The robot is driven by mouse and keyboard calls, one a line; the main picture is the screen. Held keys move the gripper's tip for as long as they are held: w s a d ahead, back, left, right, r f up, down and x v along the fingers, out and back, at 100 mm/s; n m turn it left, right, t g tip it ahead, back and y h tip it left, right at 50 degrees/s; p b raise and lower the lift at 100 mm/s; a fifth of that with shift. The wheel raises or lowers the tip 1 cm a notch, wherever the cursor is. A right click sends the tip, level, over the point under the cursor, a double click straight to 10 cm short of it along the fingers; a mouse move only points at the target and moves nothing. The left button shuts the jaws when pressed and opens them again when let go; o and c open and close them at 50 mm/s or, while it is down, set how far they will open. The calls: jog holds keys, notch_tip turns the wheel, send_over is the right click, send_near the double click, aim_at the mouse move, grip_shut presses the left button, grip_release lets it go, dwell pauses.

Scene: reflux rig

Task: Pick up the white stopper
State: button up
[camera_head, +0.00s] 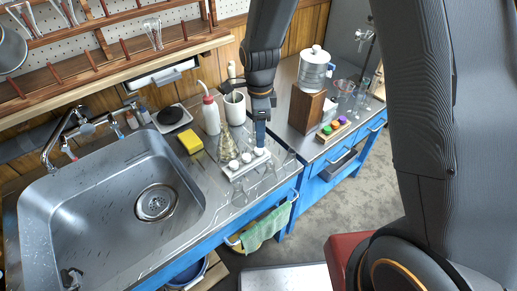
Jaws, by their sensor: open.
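A small light rack (241,174) stands near the front edge of the steel counter and holds a row of small white pieces that look like stoppers. One white stopper (233,165) is at the left, another white stopper (246,158) is in the middle, and a third white stopper (259,152) is at the right end. My gripper (260,144) reaches down from above, open, with its tips right at the right-end stopper. The tips look very small here, and I cannot tell whether they touch it or stand around it.
A conical flask (226,148), a white wash bottle (211,115), a white mortar (235,108) and a yellow sponge (190,141) stand close behind the rack. Clear glassware (240,192) is in front. The sink (70,205) is left; a wooden block with coloured stoppers (333,129) is right.

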aim_at(259, 153)
jog(key=shift+w+a+f+p, duration=0.15)
jog(key=shift+f+p, duration=0.25)
jog(key=shift+f, duration=0.9)
jog(key=shift+w+d+f+p, duration=0.15)
jog(key=shift+f+p, duration=0.3)
jog(key=shift+f, duration=0.9)
jog(key=shift+w+a+f+p, duration=0.15)
jog(key=shift+f+p, duration=0.25)
jog(key=shift+f, duration=0.9)
jog(key=shift+c, duration=0.3)
grip_shut()
